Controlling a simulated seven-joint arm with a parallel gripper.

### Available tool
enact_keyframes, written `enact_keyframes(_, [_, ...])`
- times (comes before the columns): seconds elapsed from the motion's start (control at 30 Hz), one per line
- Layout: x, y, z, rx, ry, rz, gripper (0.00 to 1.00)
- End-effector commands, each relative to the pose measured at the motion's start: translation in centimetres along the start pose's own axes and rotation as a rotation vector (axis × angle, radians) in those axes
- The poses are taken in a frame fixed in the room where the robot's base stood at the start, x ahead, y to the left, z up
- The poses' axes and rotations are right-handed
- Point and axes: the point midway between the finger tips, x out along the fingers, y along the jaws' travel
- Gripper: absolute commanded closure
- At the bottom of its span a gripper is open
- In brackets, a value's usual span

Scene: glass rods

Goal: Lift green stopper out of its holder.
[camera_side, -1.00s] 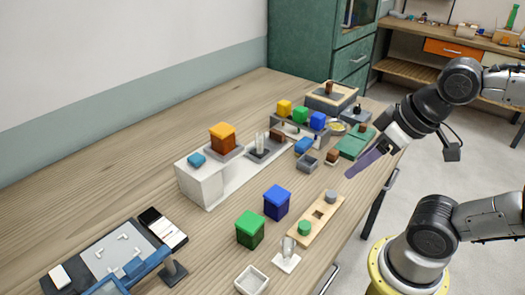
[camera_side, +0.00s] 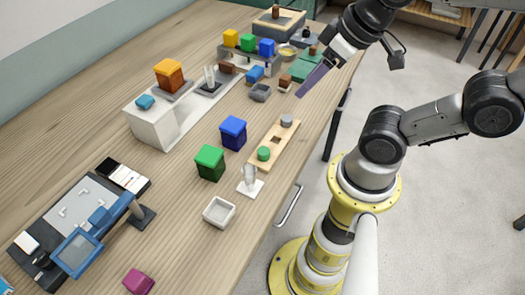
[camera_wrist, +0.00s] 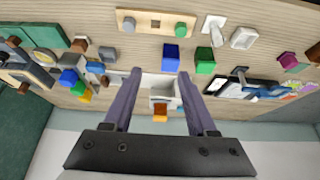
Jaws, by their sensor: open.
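The green stopper (camera_side: 263,154) is a short round green piece standing in a pale wooden holder board (camera_side: 262,161), at its near end. A square dark hole and a grey round piece (camera_side: 287,120) are farther along the same board. In the wrist view the stopper (camera_wrist: 181,27) is at the board's right end, near the top of the picture. My gripper (camera_side: 300,94) is up in the air past the board's grey end, apart from the stopper. In the wrist view its two long purple fingers (camera_wrist: 159,73) are spread open with nothing held.
A blue box (camera_side: 233,132) and a green box (camera_side: 210,162) stand left of the board. A clear glass piece on a white base (camera_side: 250,184) and a white tray (camera_side: 219,212) are nearer the table edge. A shelf with coloured blocks (camera_side: 248,57) stands farther back.

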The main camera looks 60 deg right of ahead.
Motion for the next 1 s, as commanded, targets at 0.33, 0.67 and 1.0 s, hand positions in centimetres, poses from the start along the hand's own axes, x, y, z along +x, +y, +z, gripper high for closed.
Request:
enact_keyframes(0.33, [0.00,0.00,0.00,0.000,0.000,0.000,0.37])
enact_keyframes(0.67, [0.00,0.00,0.00,0.001,0.000,0.000,0.25])
enact_keyframes(1.0, [-0.44,-0.04,-0.61,0.416,-0.019,0.003,0.25])
